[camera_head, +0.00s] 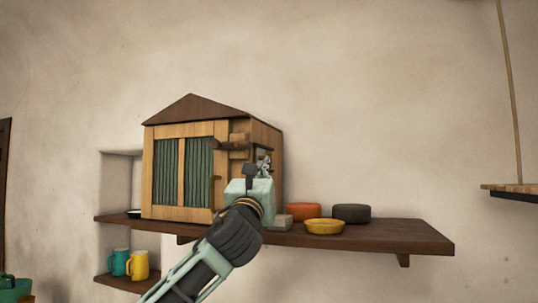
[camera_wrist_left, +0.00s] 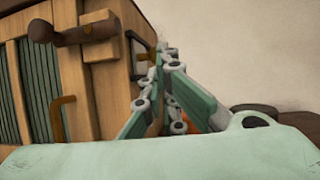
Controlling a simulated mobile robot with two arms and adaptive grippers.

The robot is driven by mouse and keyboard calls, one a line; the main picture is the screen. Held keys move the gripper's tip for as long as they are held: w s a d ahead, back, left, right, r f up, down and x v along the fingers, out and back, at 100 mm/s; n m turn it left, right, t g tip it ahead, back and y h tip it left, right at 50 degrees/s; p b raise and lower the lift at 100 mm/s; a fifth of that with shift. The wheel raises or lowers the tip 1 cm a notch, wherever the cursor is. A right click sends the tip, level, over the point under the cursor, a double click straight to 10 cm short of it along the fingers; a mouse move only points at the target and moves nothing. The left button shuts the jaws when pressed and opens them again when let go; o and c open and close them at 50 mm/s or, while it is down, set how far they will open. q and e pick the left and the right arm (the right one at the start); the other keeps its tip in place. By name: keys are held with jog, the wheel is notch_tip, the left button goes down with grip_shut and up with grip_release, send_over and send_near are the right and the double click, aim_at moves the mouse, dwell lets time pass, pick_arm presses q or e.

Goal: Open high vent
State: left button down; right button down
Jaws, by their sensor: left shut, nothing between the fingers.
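The high vent appears to be a small wooden house-shaped cabinet (camera_head: 190,125) with a dark peaked roof, on a wall shelf in the head view. Its front panel (camera_head: 199,172) has green slats and looks closed. A curved handle (camera_head: 213,192) sits at the panel's right edge; it also shows in the left wrist view (camera_wrist_left: 57,117). A dark wooden peg (camera_head: 231,145) sticks out at the upper right, large in the left wrist view (camera_wrist_left: 70,34). My left gripper (camera_head: 264,164) is shut and empty, beside the cabinet's right front; its fingers (camera_wrist_left: 165,58) point past the right side. My right gripper is out of view.
The dark shelf (camera_head: 375,238) holds an orange dish (camera_head: 304,210), a yellow dish (camera_head: 324,227) and a dark round dish (camera_head: 351,213) right of the cabinet. Teal (camera_head: 120,262) and yellow (camera_head: 139,266) mugs stand below. A hanging shelf (camera_head: 512,188) is at right. Space above is clear.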

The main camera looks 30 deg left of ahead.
aim_at(271, 159)
pick_arm(q)
jog(key=p+x, duration=0.3)
jog(key=x, duration=0.3)
jog(key=shift+w, duration=0.1)
